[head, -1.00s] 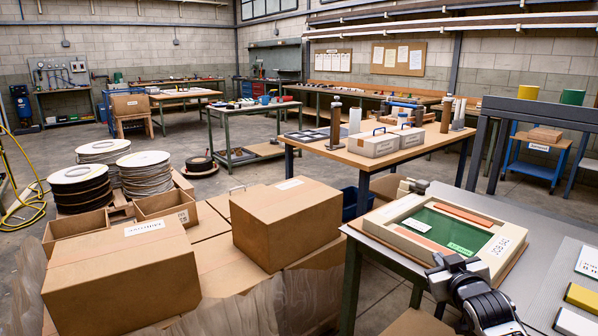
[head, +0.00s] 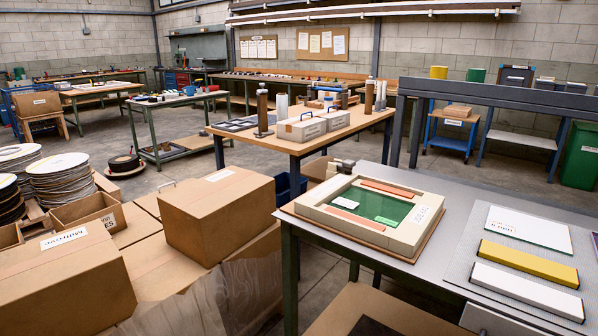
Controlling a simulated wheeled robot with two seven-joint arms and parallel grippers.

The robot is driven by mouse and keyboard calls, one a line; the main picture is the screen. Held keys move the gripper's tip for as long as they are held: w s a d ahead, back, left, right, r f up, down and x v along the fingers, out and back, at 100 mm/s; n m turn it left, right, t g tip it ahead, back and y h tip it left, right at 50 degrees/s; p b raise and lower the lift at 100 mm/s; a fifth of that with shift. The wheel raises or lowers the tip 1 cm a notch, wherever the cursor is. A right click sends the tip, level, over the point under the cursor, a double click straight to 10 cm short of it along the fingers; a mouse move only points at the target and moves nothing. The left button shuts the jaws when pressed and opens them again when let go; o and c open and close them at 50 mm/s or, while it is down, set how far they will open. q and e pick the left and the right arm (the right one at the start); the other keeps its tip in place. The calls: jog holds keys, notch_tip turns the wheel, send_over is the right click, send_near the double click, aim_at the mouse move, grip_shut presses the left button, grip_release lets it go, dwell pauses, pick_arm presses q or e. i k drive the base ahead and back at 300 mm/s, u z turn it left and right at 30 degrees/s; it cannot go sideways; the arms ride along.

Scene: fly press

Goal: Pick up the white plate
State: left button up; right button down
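A flat white rectangular plate (head: 527,228) with small printing lies on the grey ribbed mat (head: 465,262) on the bench at the right. A yellow bar (head: 529,262) and a long white block (head: 527,289) with dark ends lie nearer on the same mat. The white plate is apart from the yellow bar, with nothing on top of it. Neither of my grippers is in view.
A cream frame (head: 407,225) with a green panel and orange strips sits left of the mat on the grey bench (head: 456,190). Cardboard boxes (head: 217,212) crowd the left. A dark beam (head: 500,92) stands behind the bench.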

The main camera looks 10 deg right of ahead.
aim_at(567, 306)
jog(key=z, duration=2)
jog(key=k, duration=0.3)
jog(key=u, duration=0.3)
jog(key=i, duration=0.95)
jog(key=z, duration=0.55)
